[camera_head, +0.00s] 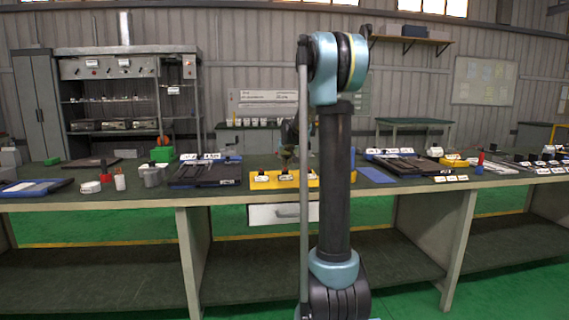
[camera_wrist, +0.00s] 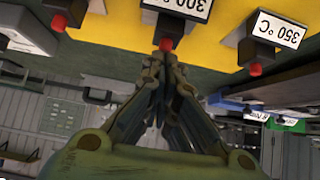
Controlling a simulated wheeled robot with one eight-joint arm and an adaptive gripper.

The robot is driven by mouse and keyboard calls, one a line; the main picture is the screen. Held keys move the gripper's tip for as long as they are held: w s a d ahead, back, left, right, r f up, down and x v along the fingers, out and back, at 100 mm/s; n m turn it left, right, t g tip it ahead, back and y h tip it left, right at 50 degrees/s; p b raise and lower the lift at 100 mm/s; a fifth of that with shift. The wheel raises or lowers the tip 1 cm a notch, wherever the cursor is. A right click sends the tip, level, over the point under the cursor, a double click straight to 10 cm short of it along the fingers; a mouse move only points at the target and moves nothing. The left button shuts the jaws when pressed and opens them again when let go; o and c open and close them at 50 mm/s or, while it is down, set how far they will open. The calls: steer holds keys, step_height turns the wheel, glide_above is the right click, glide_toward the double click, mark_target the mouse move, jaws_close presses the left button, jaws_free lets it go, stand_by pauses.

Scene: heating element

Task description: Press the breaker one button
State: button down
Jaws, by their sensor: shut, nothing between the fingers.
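In the wrist view, a yellow panel (camera_wrist: 118,25) fills the top, with black switches carrying red buttons. The middle red button (camera_wrist: 166,44) is just beyond my gripper (camera_wrist: 160,66), which is shut and empty; I cannot tell whether they touch. Another red button (camera_wrist: 255,69) is to the right by a "350 °C" label (camera_wrist: 277,29), and a third red button (camera_wrist: 59,22) is at left. A "300" label (camera_wrist: 188,6) is above the middle one. In the head view, the yellow panel (camera_head: 262,184) lies at the workbench's front edge, partly behind my arm. No label reading breaker one is legible.
The long workbench (camera_head: 225,173) has dark trays (camera_head: 205,174) left of the panel and a blue mat (camera_head: 376,175) to its right. More devices with small labels stand at the far right. A drawer (camera_head: 275,214) is below the panel.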

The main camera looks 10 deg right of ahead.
steer(key=shift+f, duration=0.6)
steer(key=shift+s+f, duration=0.15)
steer(key=shift+f, duration=0.2)
steer(key=shift+r, duration=0.3)
step_height(320, 180, up, 4)
steer(key=shift+s, duration=0.15)
steer(key=v, duration=0.9)
steer(key=shift+r, duration=0.15)
steer(key=shift+s, duration=0.2)
